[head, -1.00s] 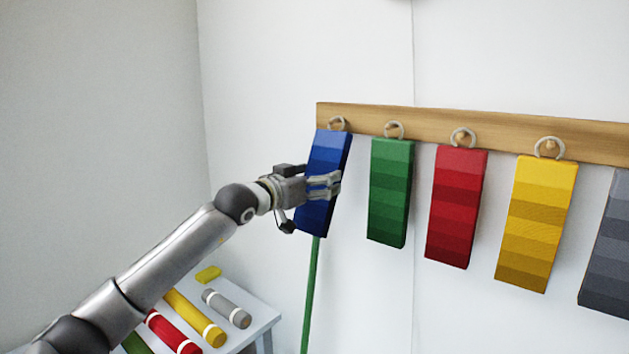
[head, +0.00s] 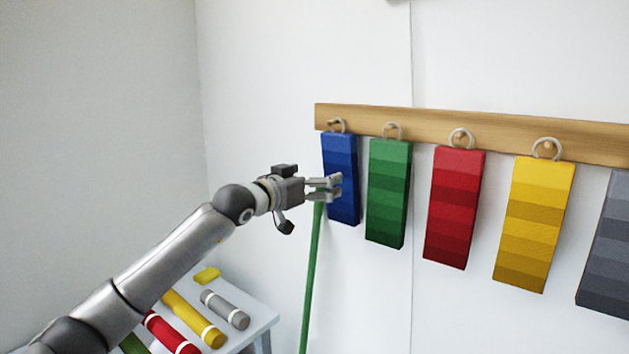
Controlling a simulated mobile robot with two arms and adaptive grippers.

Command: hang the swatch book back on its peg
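The blue swatch book (head: 342,160) hangs nearly upright at the left end of the wooden peg rail (head: 430,125). The fingers look apart, and the book does not look gripped. Whether a fingertip still touches it is hard to tell. My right gripper is not in view.
Green (head: 388,195), red (head: 454,210), yellow (head: 535,225) and grey (head: 607,245) swatch books hang to the right. A thin green pole (head: 312,270) stands below my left gripper. A pale table (head: 260,318) at lower left holds several coloured rolls and a yellow block (head: 206,274).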

